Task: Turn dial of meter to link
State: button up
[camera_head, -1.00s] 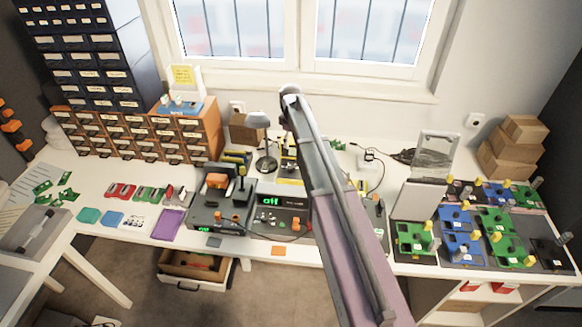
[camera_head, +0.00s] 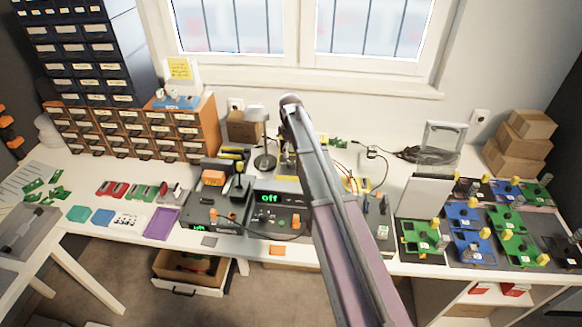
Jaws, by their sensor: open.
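A dark boxy device with a lit green display reading "off" (camera_head: 270,198) stands near the front of the white bench, left of my arm. It may be the meter; no dial marking or "link" label can be read. My arm crosses in front of its right side and hides part of the bench there. My arm rises from the lower right to a bend above the bench middle. My gripper cannot be made out; it is hidden behind the arm.
A dark station with a black upright part (camera_head: 238,186) stands left of the display. A purple tray (camera_head: 162,223) lies farther left. A lamp (camera_head: 263,150) stands behind. Green and blue boards (camera_head: 470,245) fill the right.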

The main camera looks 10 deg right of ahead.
aim_at(291, 162)
jog(key=shift+f+b, duration=2.9)
jog(key=shift+f, duration=0.3)
grip_shut()
